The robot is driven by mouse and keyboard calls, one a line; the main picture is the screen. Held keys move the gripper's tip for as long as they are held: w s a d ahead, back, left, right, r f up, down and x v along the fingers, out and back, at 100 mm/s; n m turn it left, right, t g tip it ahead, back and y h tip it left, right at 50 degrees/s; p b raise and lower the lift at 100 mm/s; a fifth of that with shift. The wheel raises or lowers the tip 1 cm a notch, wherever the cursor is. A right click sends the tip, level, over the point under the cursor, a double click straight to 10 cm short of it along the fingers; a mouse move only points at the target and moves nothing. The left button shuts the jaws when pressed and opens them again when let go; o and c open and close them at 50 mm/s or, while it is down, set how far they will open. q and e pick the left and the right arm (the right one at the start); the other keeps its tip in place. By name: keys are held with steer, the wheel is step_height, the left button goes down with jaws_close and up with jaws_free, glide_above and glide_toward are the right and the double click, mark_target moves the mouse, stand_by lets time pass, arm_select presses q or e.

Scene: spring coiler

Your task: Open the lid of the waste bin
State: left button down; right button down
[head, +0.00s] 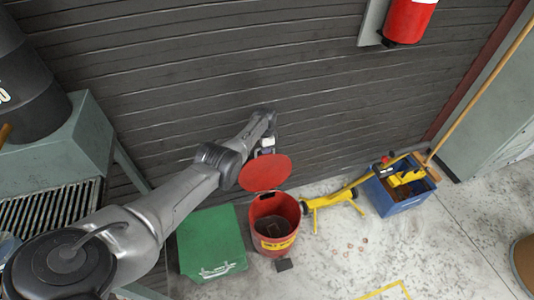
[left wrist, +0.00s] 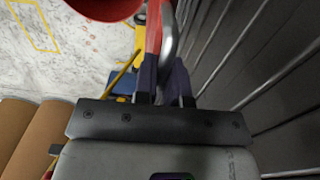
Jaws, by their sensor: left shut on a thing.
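The red waste bin (head: 255,240) stands on the floor near the ribbed wall, with its mouth open and its dark inside showing. Its round red lid (head: 265,172) is raised above the back of the mouth. My left gripper (head: 266,150) is at the lid's upper edge, partly hidden behind it. In the left wrist view the gripper's fingers (left wrist: 161,82) are closed at the lid, which shows nearly edge-on (left wrist: 154,28) beside a grey curved bar. Part of the bin's rim (left wrist: 105,8) shows at the top. My right gripper is not in view.
A green box (head: 210,242) stands left of the bin, and a yellow stand (head: 333,200) right of it. A blue crate (head: 400,197) with tools is farther right. The dark ribbed wall (head: 190,75) is close behind my left gripper. Floor in front is mostly clear.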

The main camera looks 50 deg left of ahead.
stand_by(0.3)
arm_select(q)
steer(key=c, duration=1.2)
jaws_free()
step_height(320, 180, up, 14)
steer(key=p, duration=0.9)
steer(key=shift+f+p, duration=0.15)
steer(key=shift+p, duration=0.2)
steer(key=shift+w, duration=0.1)
